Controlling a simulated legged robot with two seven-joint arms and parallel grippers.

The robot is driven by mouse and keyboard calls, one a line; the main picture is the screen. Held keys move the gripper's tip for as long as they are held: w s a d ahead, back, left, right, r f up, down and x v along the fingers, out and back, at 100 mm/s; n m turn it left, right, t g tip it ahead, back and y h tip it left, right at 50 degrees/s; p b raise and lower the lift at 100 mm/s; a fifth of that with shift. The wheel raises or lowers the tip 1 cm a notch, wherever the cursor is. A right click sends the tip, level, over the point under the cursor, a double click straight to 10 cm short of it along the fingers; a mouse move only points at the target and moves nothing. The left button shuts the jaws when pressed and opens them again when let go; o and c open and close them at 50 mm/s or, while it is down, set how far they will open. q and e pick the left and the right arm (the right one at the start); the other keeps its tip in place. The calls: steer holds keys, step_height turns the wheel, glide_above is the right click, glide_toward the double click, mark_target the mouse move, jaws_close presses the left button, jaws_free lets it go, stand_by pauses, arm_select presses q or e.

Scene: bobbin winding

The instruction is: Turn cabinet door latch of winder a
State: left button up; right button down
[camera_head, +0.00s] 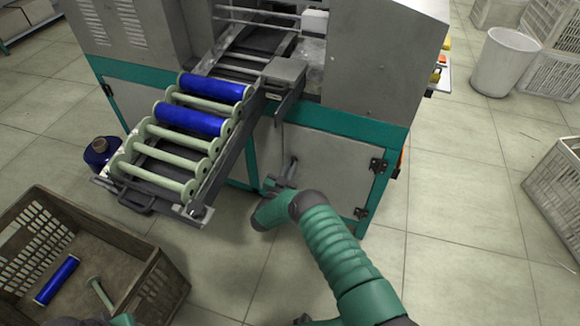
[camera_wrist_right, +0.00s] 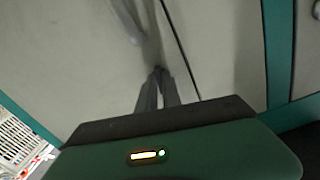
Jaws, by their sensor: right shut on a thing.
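The winder (camera_head: 370,75) is a grey machine with a teal frame. Its lower cabinet door (camera_head: 330,172) is pale grey with dark hinges on the right side. The latch (camera_head: 293,163) is a small grey handle near the door's left edge. My right gripper (camera_head: 289,175) is at the latch, its fingers shut on it. In the right wrist view the fingertips (camera_wrist_right: 157,75) meet at the grey latch handle (camera_wrist_right: 130,20), beside the dark door seam. The door looks closed.
A sloped rack (camera_head: 190,135) with blue-wound bobbins (camera_head: 190,117) and empty pale bobbins juts out left of the door. A brown crate (camera_head: 150,275) stands on the floor at the lower left. A white bin (camera_head: 504,62) and crates stand right. The floor right of the door is clear.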

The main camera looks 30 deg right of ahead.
steer(key=shift+n, duration=1.2)
steer(key=shift+f, duration=0.1)
steer(key=c, duration=1.5)
jaws_free()
